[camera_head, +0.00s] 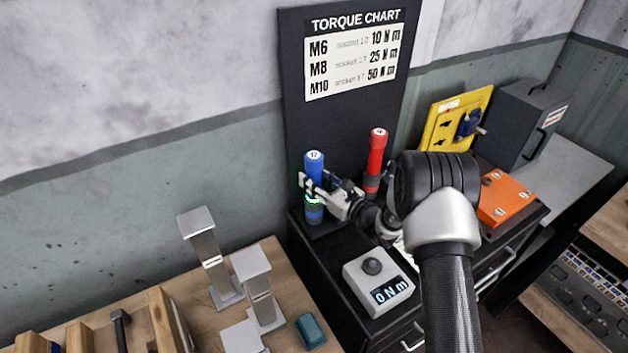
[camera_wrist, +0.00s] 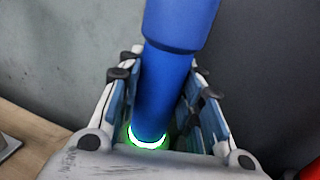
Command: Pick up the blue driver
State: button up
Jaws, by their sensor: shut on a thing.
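The blue driver (camera_head: 314,163) stands upright at the left back of the black cabinet, with a white label marked 17 on its top. My gripper (camera_head: 314,190) reaches in from the right and is shut on its middle. In the wrist view, the blue driver (camera_wrist: 170,75) passes between the two fingers of my gripper (camera_wrist: 165,85), and a green-white glowing ring shows at its lower part. The driver's foot is hidden in the wrist view. In the head view, its dark lower end is at the cabinet top; I cannot tell whether it touches.
A red driver (camera_head: 376,155) stands to the right, behind my arm. A torque display box (camera_head: 378,282) reading 0 N m sits in front. The torque chart board (camera_head: 345,110) rises behind. An orange box (camera_head: 506,198) and a yellow panel (camera_head: 450,122) are farther right. A wooden bench (camera_head: 190,300) with metal stands is at left.

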jog(key=shift+r, duration=0.15)
grip_shut()
jog(key=shift+r, duration=0.1)
